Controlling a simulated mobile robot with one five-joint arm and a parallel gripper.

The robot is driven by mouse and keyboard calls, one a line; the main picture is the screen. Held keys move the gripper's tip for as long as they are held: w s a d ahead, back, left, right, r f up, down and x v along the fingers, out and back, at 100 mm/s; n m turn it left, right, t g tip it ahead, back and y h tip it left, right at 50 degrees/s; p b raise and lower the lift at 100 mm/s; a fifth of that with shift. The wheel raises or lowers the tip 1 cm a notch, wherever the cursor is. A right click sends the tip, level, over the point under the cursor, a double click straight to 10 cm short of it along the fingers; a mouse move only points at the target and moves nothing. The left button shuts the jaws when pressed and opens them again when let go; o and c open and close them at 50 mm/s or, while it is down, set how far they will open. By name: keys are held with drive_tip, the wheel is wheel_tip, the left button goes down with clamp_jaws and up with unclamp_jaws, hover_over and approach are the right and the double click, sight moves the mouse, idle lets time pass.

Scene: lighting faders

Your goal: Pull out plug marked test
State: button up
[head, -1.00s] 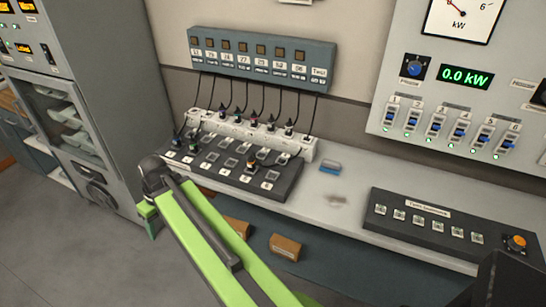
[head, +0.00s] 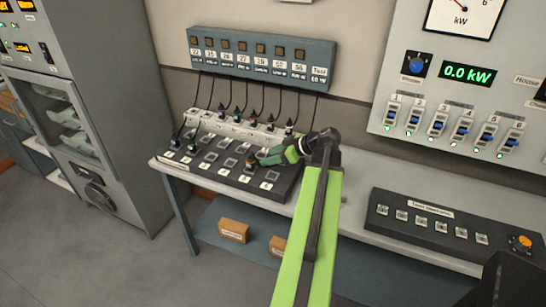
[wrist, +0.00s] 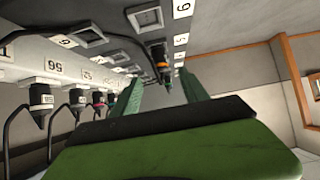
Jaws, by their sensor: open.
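The wall box has a label reading Test (head: 319,73) at its right end. A black cable hangs from it and passes behind my arm, so I cannot see its plug end in the head view. An upright plug with an orange-brown band (head: 251,163) stands in the black socket board (head: 215,180). In the wrist view this plug (wrist: 160,58) appears ahead, between the finger lines. I cannot read a mark on it. My gripper (head: 264,159) is open above the board's right part, just right of this plug. Its green fingers (wrist: 163,90) hold nothing visible.
A white strip (head: 230,127) behind the board holds several dark plugs with coloured bands and hanging cables. Some plugs (wrist: 40,98) show left in the wrist view. A button panel (head: 430,225) lies right on the bench. Brown boxes (head: 233,230) sit below.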

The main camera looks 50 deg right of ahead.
sight(254, 159)
drive_tip(key=b+x, duration=0.4)
drive_tip(key=x, duration=0.3)
drive_tip(key=shift+w+f, duration=0.2)
drive_tip(key=shift+f, duration=0.15)
drive_tip(key=shift+w+a+f, duration=0.1)
drive_tip(key=shift+w+f, duration=0.05)
drive_tip(key=shift+w, duration=0.25)
clamp_jaws()
drive_tip(key=shift+r+p, duration=2.2)
drive_tip(key=shift+r, duration=0.2)
